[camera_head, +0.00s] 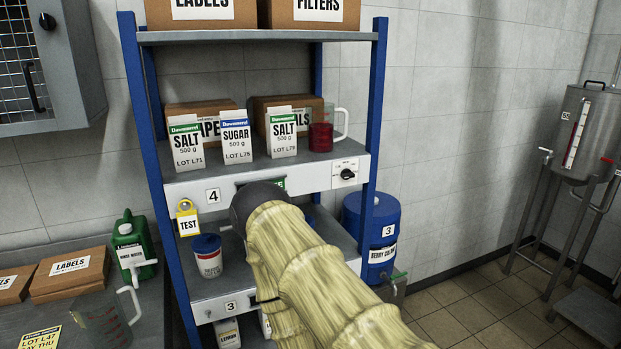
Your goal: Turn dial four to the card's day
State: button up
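The shelf board marked 4 (213,196) carries a white dial panel (345,173) at its right end, with a black knob on it. The marks around the knob are too small to read. A yellow card (41,338) lies at the lower left and reads LOT L47, DAY THU; its lower part is cut off by the picture edge. My arm in its pale yellow sleeve reaches up from the bottom to the shelf front, left of and below the dial. Its dark end covers part of the shelf 4 front, and my gripper's fingers do not show.
Salt and sugar cartons (236,138) and a jug of red liquid (322,130) stand on shelf 4. A yellow TEST tag (188,218) hangs at its left. A blue drum (372,240) stands right of the rack. Open floor lies farther right, before a steel tank (584,135).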

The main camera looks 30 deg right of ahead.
aim_at(347, 173)
jog(key=u, duration=0.55)
jog(key=k, duration=1)
jog(key=z, duration=0.95)
jog(key=i, duration=0.55)
